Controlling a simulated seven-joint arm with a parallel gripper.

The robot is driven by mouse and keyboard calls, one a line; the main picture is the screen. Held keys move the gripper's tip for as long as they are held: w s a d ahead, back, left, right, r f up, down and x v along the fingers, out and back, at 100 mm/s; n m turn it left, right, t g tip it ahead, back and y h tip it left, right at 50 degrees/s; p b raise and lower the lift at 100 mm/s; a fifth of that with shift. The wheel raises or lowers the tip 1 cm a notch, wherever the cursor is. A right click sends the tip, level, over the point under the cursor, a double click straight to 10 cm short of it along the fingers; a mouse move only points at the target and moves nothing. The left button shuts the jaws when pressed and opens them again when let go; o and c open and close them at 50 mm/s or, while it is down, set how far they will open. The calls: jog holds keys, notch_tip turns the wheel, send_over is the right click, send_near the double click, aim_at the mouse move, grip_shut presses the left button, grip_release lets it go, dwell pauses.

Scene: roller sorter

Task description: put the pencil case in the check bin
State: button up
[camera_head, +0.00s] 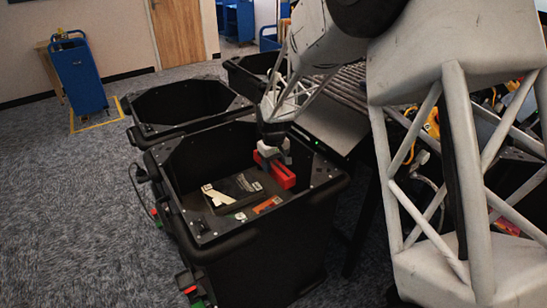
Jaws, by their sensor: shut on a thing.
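My gripper (272,156) is at the end of my arm, over the back right part of the nearest black bin (245,232). It is shut on a long red thing, which looks like the pencil case (281,176). The pencil case is inside the bin's outline, tilted down to the right in the picture. I cannot tell whether it touches anything in the bin. The fingertips are small and partly hidden. No label shows which bin is the check bin.
The nearest bin holds several small flat things, among them a whitish one (217,196) and an orange one (267,204). Another black bin (180,130) stands behind it. A roller conveyor (345,95) is at the right.

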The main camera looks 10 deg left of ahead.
jog(key=shift+f, duration=1.2)
jog(key=o, duration=1.1)
jog(key=shift+r, duration=0.1)
jog(key=shift+r, duration=4.4)
